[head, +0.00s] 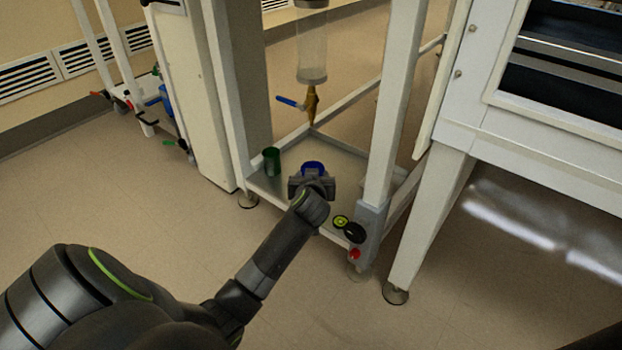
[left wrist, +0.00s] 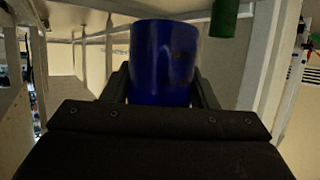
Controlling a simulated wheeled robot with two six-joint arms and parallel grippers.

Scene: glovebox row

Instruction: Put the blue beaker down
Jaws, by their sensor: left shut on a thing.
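The blue beaker (head: 313,167) is at the front of the frame's low shelf (head: 345,162), partly hidden behind my left gripper (head: 312,180). In the left wrist view the blue beaker (left wrist: 162,60) stands between the two dark fingers, which are shut on its sides. That view appears upside down, with the shelf along its top. I cannot tell whether the beaker's base touches the shelf. My right gripper is not in view.
A green beaker (head: 272,161) stands on the shelf just left of the blue one. A glass column with a brass tap (head: 311,105) and blue handle hangs above.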

